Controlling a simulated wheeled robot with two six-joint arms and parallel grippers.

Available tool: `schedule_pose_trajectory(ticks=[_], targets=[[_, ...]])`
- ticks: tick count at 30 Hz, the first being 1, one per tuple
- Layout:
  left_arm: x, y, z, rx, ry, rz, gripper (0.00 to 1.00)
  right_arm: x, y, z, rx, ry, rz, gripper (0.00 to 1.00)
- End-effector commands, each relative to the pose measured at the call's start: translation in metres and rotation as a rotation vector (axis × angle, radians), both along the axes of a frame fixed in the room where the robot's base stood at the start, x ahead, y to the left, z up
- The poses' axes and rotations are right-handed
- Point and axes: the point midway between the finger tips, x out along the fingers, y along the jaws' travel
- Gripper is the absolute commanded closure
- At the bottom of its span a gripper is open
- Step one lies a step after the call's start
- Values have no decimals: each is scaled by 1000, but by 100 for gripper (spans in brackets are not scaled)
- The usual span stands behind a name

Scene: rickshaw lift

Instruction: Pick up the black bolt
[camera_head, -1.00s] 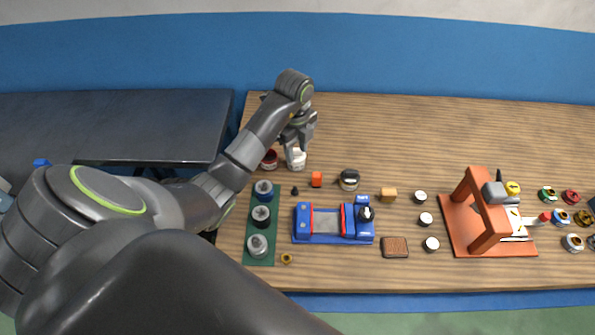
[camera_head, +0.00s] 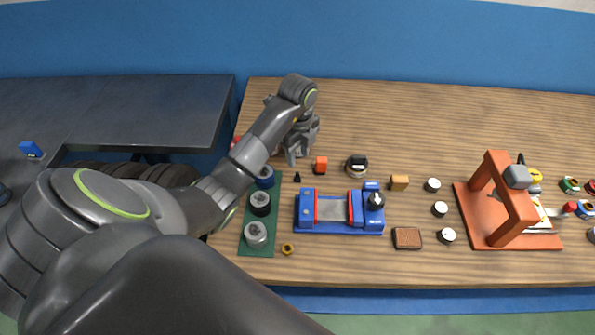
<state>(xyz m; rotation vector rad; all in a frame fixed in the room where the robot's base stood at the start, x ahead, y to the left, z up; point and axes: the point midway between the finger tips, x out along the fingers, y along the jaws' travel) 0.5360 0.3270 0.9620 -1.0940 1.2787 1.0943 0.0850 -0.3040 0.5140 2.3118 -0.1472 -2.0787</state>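A small black piece that looks like the black bolt (camera_head: 297,177) stands on the wooden table, left of the blue vise and just right of the green mat. My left gripper (camera_head: 301,157) is above the table, a little behind the bolt in the camera_head view, with its fingers pointing down. The fingers look apart, and I see nothing between them. The bolt is free of the gripper. My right gripper is not in view.
The blue vise (camera_head: 335,211), orange block (camera_head: 321,165), dark-topped jar (camera_head: 357,167) and green mat (camera_head: 233,240) with several cylinders surround the bolt. A brass nut (camera_head: 287,249) lies in front. An orange press (camera_head: 508,205) stands right. The table's back is clear.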

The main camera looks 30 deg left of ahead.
Motion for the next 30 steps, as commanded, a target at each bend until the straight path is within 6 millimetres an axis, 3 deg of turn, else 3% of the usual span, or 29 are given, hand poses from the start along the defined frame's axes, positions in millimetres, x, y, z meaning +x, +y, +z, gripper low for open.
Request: schedule_pose_trajectory(ticks=[3,14,23,25,30], targets=[[0,0,-20,0,0,0,62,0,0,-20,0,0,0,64],[0,1,-34,0,0,0,62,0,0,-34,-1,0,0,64],[1,3,-64,0,0,0,62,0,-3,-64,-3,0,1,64],[0,2,-69,-2,4,2,62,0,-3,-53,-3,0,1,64],[1,2,-80,0,1,0,62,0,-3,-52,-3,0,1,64]])
